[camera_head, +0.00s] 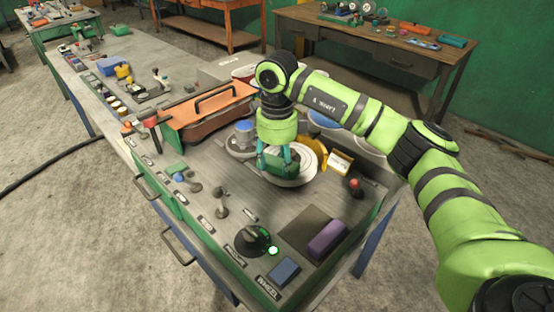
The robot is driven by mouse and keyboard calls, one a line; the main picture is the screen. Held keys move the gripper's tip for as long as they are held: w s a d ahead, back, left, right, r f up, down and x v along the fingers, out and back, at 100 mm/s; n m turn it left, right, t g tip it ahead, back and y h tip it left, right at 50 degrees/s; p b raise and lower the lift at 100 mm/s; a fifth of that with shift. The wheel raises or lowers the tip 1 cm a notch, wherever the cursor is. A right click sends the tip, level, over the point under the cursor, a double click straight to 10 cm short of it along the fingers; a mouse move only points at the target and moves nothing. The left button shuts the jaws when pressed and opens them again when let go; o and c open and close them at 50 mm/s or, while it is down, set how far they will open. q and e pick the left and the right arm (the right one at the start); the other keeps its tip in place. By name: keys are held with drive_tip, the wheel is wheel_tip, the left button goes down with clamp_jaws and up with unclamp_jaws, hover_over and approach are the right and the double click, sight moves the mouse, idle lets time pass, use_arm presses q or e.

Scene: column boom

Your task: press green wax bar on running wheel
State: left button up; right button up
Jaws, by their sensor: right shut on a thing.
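The wheel (299,177) is a pale round disc lying flat on the bench panel, partly covered by my right gripper. My right gripper (279,166) comes down over the left part of the wheel, fingers pointing down. It is shut on a dark green block, the green wax bar (275,166), which is largely hidden between the fingers. The bar is at the wheel's face; I cannot tell if the two touch. A green light (273,250) glows beside a black knob (252,240) near the WHEEL label. My left gripper is not in view.
A purple bar (327,239) lies on a brown mat (303,227), with a blue block (284,270) nearby. An orange toolbox (207,115) stands left of the wheel. A yellow guard (318,151) and a red button (355,183) are close on the right. Levers stand at the left.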

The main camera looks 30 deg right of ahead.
drive_tip(key=shift+f+b, duration=0.45)
drive_tip(key=shift+f, duration=0.25)
idle(2.3)
drive_tip(key=shift+r+p, duration=2.6)
drive_tip(key=shift+r, duration=1.5)
